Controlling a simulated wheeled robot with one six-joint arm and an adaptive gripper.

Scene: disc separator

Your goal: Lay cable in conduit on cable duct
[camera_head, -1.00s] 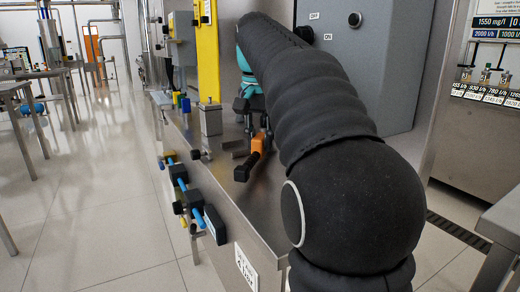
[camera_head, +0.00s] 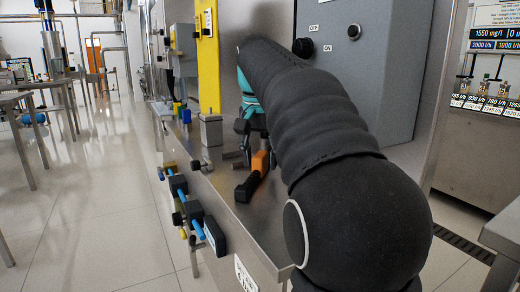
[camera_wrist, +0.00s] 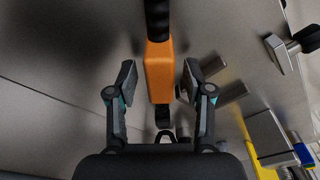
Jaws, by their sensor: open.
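An orange and black part (camera_head: 260,163) lies on the steel bench top, with its black end toward the bench's front edge. I cannot tell whether it belongs to the cable. In the wrist view its orange body (camera_wrist: 158,72) sits between my fingers, with black ends above and below. My gripper (camera_wrist: 160,82) is open, with a gap on both sides of the orange body. In the head view my gripper (camera_head: 250,128) is just behind the part, partly hidden by my black-sleeved arm. I cannot make out a clear cable, conduit or duct.
The steel bench (camera_head: 225,222) carries a metal block (camera_head: 210,130) and a yellow post (camera_head: 207,60). Blue rods with black blocks (camera_head: 194,211) stick out along its front side. A grey cabinet (camera_head: 375,80) stands behind my arm.

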